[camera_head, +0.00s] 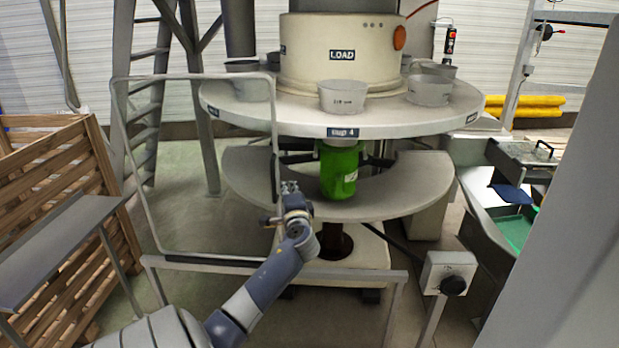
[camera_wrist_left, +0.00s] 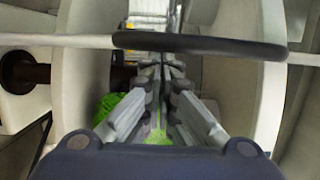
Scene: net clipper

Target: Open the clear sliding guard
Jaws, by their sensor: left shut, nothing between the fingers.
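The clear sliding guard (camera_head: 195,77) is a see-through panel in a thin grey rounded frame. It stands upright on the left side of the round machine. Its right upright edge is beside my left gripper (camera_head: 289,186). In the left wrist view, a pale frame bar (camera_wrist_left: 70,41) with a dark handle sleeve (camera_wrist_left: 200,44) crosses just past the fingertips of my left gripper (camera_wrist_left: 160,65). The fingers are shut with nothing between them. I cannot tell whether they touch the handle. My right gripper is not in view.
A green net bag (camera_head: 338,172) hangs under the machine's round table (camera_head: 300,118), above a curved shelf (camera_head: 400,180). A low rail (camera_head: 350,274) crosses in front. A control box (camera_head: 448,270) stands at right, a wooden crate (camera_head: 105,170) at left.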

